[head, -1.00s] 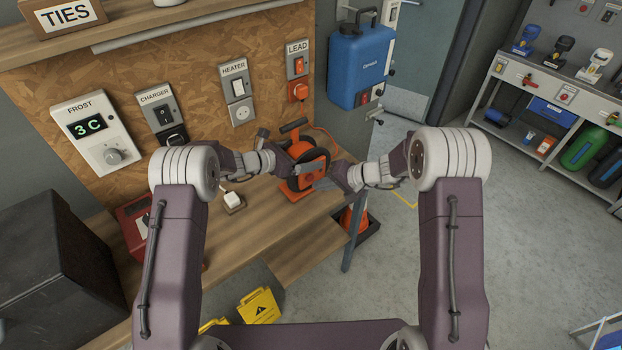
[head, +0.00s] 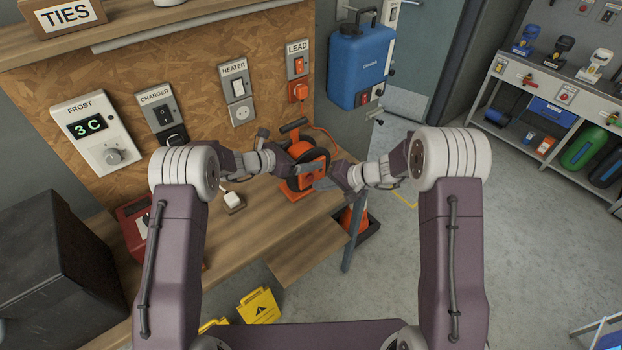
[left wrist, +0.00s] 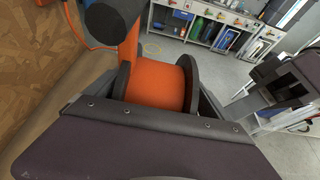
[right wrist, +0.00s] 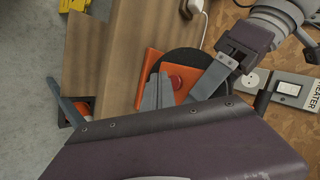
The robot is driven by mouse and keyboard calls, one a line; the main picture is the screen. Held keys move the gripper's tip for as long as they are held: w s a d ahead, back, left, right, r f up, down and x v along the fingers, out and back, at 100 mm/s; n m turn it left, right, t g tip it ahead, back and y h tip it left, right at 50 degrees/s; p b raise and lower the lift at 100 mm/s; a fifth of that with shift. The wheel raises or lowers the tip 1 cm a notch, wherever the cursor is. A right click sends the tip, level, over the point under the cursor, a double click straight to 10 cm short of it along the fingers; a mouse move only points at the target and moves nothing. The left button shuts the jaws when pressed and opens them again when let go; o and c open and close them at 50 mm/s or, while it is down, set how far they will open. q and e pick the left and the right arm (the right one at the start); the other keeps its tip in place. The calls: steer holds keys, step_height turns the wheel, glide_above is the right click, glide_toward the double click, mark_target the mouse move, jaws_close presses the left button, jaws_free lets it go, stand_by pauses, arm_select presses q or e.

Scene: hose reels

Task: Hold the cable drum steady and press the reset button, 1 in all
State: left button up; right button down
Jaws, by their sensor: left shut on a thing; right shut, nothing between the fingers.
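The cable drum (head: 308,172) is orange with black flanges and stands on the bench on an orange base. My left gripper (head: 302,162) is shut on the drum; the orange core also shows between its fingers in the left wrist view (left wrist: 158,88). One of its grey fingers (right wrist: 213,78) lies across the drum's edge in the right wrist view. A round red button (right wrist: 175,80) shows on the drum's orange front. My right gripper (right wrist: 158,92) is shut and empty, its tips close beside the button; I cannot tell if they touch.
A wooden bench (head: 235,240) carries a white plug block (head: 233,201) left of the drum. An orange lead runs from the drum to the LEAD socket (head: 299,91) on the chipboard wall. A blue container (head: 358,65) hangs behind. Floor to the right is open.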

steer(key=shift+w+a, duration=0.1)
stand_by(0.4)
steer(key=shift+w+a, duration=0.15)
steer(key=shift+w, duration=0.1)
steer(key=shift+w+a, duration=0.3)
steer(key=shift+w, duration=0.15)
stand_by(1.0)
steer(key=shift+s+d, duration=0.55)
steer(key=shift+s, duration=0.25)
steer(key=s+d, duration=0.1)
steer(key=s, duration=0.1)
steer(key=s+d, duration=0.2)
stand_by(0.8)
